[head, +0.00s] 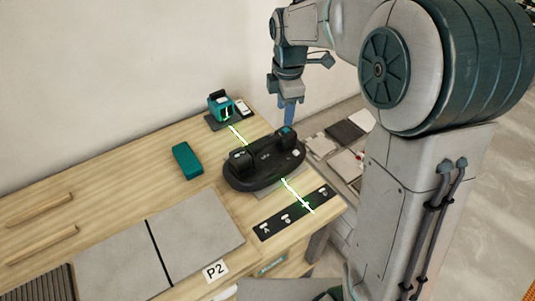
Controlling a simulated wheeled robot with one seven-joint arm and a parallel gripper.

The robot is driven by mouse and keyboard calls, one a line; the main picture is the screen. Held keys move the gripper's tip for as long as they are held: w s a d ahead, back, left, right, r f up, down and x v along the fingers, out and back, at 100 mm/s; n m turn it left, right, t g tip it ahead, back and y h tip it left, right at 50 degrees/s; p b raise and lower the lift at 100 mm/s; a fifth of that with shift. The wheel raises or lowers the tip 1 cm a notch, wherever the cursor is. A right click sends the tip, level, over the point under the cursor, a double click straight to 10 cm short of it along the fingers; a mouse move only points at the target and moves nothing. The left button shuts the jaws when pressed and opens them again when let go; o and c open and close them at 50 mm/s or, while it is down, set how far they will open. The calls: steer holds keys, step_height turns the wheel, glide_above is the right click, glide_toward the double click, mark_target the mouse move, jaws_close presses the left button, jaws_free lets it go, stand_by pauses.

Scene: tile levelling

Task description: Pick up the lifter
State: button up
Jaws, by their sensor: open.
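The lifter (262,172) is a black oval device with two raised ends. It rests on a grey mat near the right end of the wooden bench. My gripper (288,116) hangs pointing down above and behind the lifter, near the bench's far right edge. It is apart from the lifter, and nothing shows in it. The fingers are small and seen edge-on in this view.
A teal laser level (220,104) stands at the back, casting a green line along the bench. A teal box (187,160), a black marked strip (297,212) and grey tiles (195,234) lie around. Several tiles (345,131) lie beyond the bench. Bare wood lies left of the teal box.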

mark_target(267, 148)
steer(key=w+a+f+n, duration=0.1)
steer(key=f, duration=0.3)
steer(key=w+a+f+n, duration=0.1)
steer(key=f+n, duration=0.1)
steer(key=f, duration=0.3)
steer(key=w+a+f+n+b, duration=0.1)
steer(key=w+a+f, duration=0.1)
steer(key=f, duration=0.2)
steer(key=shift+f+n+g, duration=0.15)
steer(key=shift+n+g, duration=0.15)
steer(key=shift+n, duration=0.1)
steer(key=f, duration=0.3)
steer(key=f+p, duration=0.1)
steer(key=shift+s+a+f, duration=0.1)
steer(key=shift+a+f, duration=0.2)
steer(key=shift+f, duration=0.45)
steer(key=shift+f+b, duration=0.2)
steer(key=shift+b, duration=0.15)
jaws_close()
